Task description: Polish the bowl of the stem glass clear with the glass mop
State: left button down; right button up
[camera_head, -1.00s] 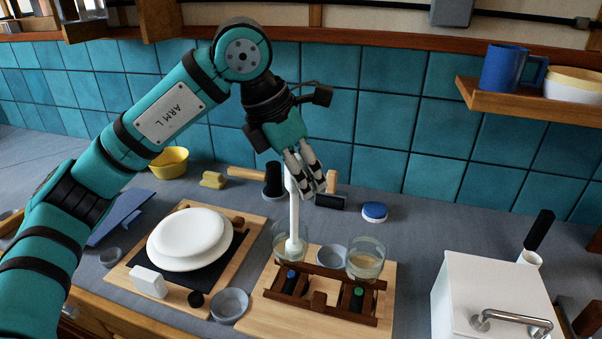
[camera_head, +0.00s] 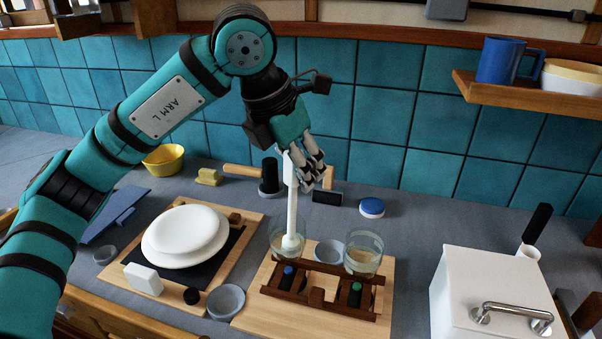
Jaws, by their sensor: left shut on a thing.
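My left gripper (camera_head: 306,178) is shut on the upper part of the white handle of the glass mop (camera_head: 292,204). The mop hangs nearly upright, its rounded white head low at the left glass (camera_head: 276,236). The head overlaps this glass's bowl in the picture and seems to be inside it. A second clear glass (camera_head: 364,250) stands to the right, with something pale low in it. Both glasses are at a dark wooden rack (camera_head: 317,296) on a light board. The rack hides their lower parts, so I cannot see the stems. My right gripper is out of view.
A small grey bowl (camera_head: 328,252) sits between the glasses. White plates (camera_head: 186,234) lie to the left, and a white box with a metal handle (camera_head: 490,285) stands at the right. A blue-lidded round tin (camera_head: 371,208) is behind the glasses. The tiled wall is close behind.

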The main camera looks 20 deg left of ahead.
pick_arm(q)
jog(key=shift+d+n, duration=0.15)
jog(key=shift+n, duration=0.35)
jog(key=m, duration=0.2)
jog(key=w+m+p, duration=0.1)
jog(key=m, duration=0.1)
jog(key=shift+w+g+h, duration=0.1)
jog(key=shift+g+h, duration=0.3)
dwell(0.7)
